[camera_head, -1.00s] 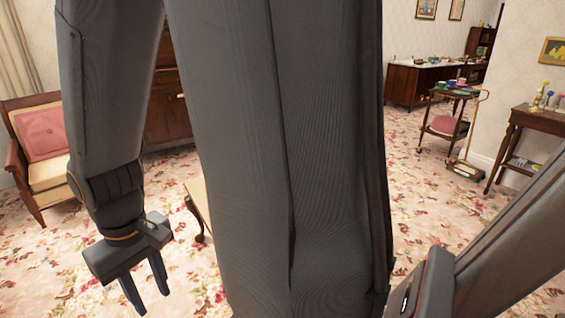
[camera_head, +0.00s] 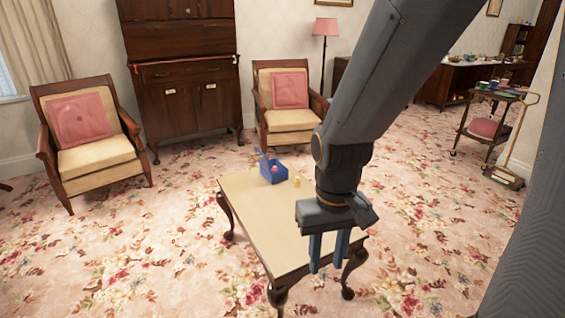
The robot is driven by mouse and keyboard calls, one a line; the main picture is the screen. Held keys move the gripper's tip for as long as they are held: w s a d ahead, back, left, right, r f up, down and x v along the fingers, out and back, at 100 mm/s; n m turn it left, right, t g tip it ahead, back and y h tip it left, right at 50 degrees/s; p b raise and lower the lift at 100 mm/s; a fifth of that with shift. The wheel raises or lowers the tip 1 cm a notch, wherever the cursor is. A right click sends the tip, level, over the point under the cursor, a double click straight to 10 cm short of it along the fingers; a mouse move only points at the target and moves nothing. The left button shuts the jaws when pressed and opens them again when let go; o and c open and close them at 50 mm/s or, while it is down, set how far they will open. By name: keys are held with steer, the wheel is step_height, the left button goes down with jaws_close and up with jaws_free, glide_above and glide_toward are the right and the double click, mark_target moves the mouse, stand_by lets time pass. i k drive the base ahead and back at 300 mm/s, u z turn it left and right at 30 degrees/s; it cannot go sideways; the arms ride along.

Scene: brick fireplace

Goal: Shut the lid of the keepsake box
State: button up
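A small blue box (camera_head: 272,175) stands at the far end of the low table, and I take it to be the keepsake box. Its lid (camera_head: 262,157) seems to stand raised at the back left side. Something pink shows in the box, too small to make out. My gripper (camera_head: 328,252) hangs over the near right part of the table, fingers pointing down. Its two blue-grey fingers are apart with nothing between them. It is well nearer to me than the box and does not touch it.
A small yellow thing (camera_head: 297,181) stands on the table (camera_head: 262,215), right of the box. Two armchairs (camera_head: 88,140) (camera_head: 290,113) and a dark cabinet (camera_head: 183,85) stand behind. A trolley (camera_head: 490,120) is at the right. Flowered carpet is free around the table.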

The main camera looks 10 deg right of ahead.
mark_target(262, 159)
steer(key=i, duration=1)
